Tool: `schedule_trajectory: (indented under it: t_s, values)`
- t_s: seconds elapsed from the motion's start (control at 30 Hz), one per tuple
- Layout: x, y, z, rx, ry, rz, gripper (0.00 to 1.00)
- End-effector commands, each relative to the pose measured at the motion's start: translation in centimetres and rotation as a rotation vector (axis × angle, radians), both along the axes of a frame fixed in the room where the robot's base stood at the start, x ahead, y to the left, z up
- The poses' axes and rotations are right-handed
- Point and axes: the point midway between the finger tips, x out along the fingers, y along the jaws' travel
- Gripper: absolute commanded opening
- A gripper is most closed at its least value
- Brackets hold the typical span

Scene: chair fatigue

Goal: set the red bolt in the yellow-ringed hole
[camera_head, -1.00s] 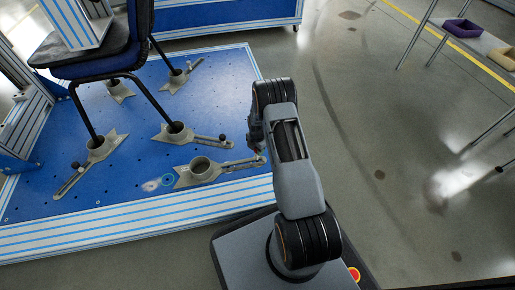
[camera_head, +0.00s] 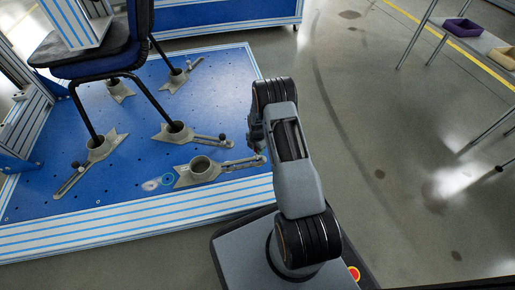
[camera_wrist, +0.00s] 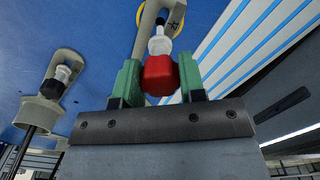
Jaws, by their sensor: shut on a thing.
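In the wrist view my gripper (camera_wrist: 160,88) is shut, its two green fingers on either side of the red head of the bolt (camera_wrist: 159,72). A yellow ring (camera_wrist: 180,22) shows partly at the top, behind the clamp arm. I cannot tell whether the bolt tip is in the hole. In the head view my arm hides the bolt and fingers, near the end of the front clamp (camera_head: 200,171).
A chair (camera_head: 95,60) stands with its legs in grey clamps on the blue plate (camera_head: 110,195). Another clamp with a black-headed bolt (camera_wrist: 55,87) is left in the wrist view.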

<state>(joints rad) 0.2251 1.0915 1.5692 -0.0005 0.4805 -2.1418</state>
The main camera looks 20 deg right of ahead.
Motion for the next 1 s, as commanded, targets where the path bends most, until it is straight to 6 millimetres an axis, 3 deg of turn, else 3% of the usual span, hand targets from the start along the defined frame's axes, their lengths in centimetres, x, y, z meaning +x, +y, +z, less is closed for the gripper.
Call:
schedule_trajectory:
  t_s: [1.0]
  values:
    - [0.0, 0.0, -2.0, 0.000, 0.000, 0.000, 0.16]
